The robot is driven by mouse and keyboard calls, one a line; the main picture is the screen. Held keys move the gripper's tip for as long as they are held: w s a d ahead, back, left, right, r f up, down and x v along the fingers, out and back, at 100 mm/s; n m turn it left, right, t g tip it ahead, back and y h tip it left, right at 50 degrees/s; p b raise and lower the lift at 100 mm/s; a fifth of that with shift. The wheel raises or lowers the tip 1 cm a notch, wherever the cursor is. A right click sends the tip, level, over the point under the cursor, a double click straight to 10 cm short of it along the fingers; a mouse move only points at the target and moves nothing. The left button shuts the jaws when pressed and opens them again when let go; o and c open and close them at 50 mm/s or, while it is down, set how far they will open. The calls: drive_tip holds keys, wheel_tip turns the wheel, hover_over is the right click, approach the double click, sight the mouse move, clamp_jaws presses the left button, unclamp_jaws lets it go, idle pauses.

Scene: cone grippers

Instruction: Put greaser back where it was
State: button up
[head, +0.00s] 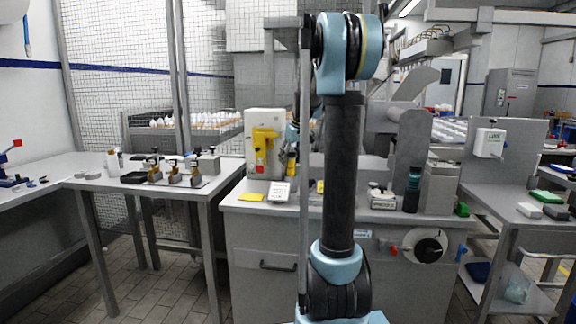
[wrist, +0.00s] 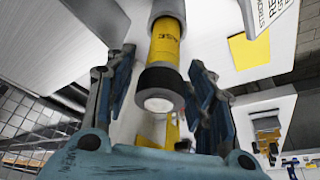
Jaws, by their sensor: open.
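The greaser is a yellow cylinder with dark lettering, a black collar and a pale round end. In the wrist view the greaser (wrist: 167,42) lies between the two blue fingers of my gripper (wrist: 161,60). The fingers are open, with gaps showing on both sides of the collar. In the head view a yellow and dark part of the greaser (head: 291,166) shows just left of my arm, above the counter. My gripper is mostly hidden there behind my arm. A yellow holder (head: 262,150) is on the front of a white box, left of the greaser.
The grey counter (head: 235,207) carries a yellow note (head: 250,197) and a white printed card (head: 280,192). A dark bottle (head: 412,190) and a labelled box (head: 383,200) stand right of my arm. The left table (head: 110,183) holds several brass-coloured fixtures.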

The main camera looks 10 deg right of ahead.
drive_tip(key=v, duration=0.9)
drive_tip(key=s+a+f+m+g+h, duration=0.1)
drive_tip(key=s+f, duration=0.4)
drive_tip(key=s, duration=0.6)
drive_tip(key=s+a+f+m, duration=0.1)
drive_tip(key=s+f, duration=0.4)
drive_tip(key=s, duration=0.7)
drive_tip(key=s+f+m+h, duration=0.1)
drive_tip(key=s+f+m, duration=0.2)
drive_tip(key=s+f, duration=1.4)
drive_tip(key=shift+s+d+f+g, duration=0.25)
drive_tip(key=shift+s+f+g, duration=0.1)
drive_tip(key=shift+s, duration=0.45)
